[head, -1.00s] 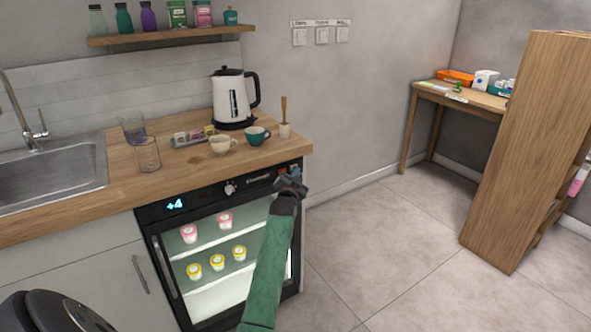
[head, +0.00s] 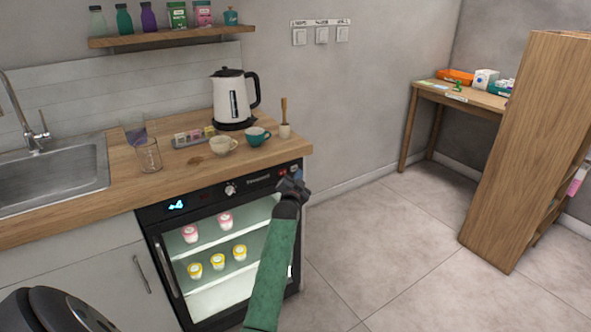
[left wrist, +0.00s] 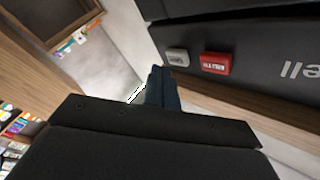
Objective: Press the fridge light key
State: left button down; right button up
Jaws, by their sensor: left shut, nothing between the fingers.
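The fridge (head: 160,240) stands under the counter, with a dark control panel along its top edge. The panel has a lit display (head: 176,205), a knob (head: 230,189) and a red key (head: 282,173) towards its right end. In the left wrist view a grey key (left wrist: 177,57) sits beside the red key (left wrist: 215,63); their lettering is too small to read surely. My left gripper (head: 294,186) is shut and empty, in front of the panel's right end. In the left wrist view its fingertips (left wrist: 162,75) appear just below the grey key; contact cannot be told.
The wooden counter (head: 80,207) holds a kettle (head: 232,100), a cream cup (head: 222,146), a teal cup (head: 256,137) and a glass (head: 149,157). Wall switches (head: 321,36) are above right. The floor (head: 390,240) right of the fridge is clear.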

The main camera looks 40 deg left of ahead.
pick_arm(q)
jog(key=shift+s+d+p, duration=0.35)
jog(key=shift+d+p, duration=0.05)
jog(key=shift+d, duration=0.4)
jog(key=shift+s+d+p, duration=0.3)
jog(key=shift+d+p, duration=0.1)
jog(key=shift+d, duration=0.35)
jog(key=shift+s+d+p, duration=0.35)
jog(key=shift+d+p, duration=0.05)
jog(key=shift+d, duration=0.4)
